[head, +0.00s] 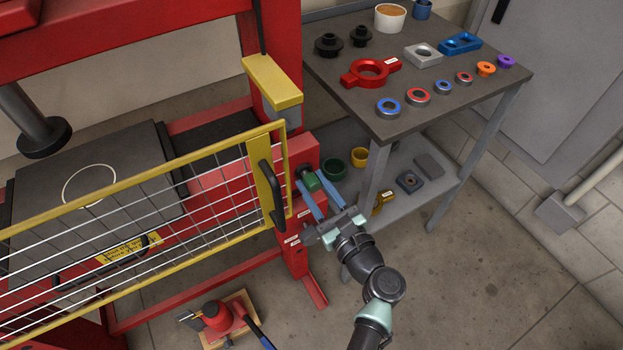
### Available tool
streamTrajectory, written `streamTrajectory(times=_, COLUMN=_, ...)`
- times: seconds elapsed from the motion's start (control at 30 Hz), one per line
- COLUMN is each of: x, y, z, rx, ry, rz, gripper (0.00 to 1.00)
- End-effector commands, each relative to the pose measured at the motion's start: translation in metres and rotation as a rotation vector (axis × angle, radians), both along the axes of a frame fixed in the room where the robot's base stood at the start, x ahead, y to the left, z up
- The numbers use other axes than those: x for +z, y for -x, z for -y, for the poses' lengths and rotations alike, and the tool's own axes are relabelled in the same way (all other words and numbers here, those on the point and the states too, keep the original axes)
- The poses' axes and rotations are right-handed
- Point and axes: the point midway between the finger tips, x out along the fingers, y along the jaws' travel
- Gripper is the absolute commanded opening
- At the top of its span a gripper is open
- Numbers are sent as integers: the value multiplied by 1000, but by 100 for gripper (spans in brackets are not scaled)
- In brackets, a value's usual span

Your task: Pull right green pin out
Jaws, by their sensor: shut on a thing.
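The right green pin (314,184) is at the right post of the red press frame (295,225), beside a dark round part on the post's face. My gripper (311,180) reaches it from the front right, with one light-blue finger on each side of its green head. The gripper is shut on the pin. How deep the pin sits in the post cannot be told, as its shaft is hidden.
A yellow-framed mesh guard with a black handle (272,194) stands close left of my gripper.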

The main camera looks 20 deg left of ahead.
Motion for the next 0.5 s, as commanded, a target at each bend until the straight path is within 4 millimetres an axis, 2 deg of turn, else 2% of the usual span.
streamTrajectory(times=0.03, x=3, y=7, z=11, rx=-8, ry=1, rz=-5, gripper=0)
streamTrajectory(times=0.2, x=2, y=28, z=38, rx=-8, ry=1, rz=-5, gripper=0)
streamTrajectory(times=0.3, x=1, y=34, z=45, rx=-5, ry=0, rz=-4, gripper=0)
streamTrajectory(times=0.5, x=-1, y=37, z=48, rx=-4, ry=0, rz=-2, gripper=0)
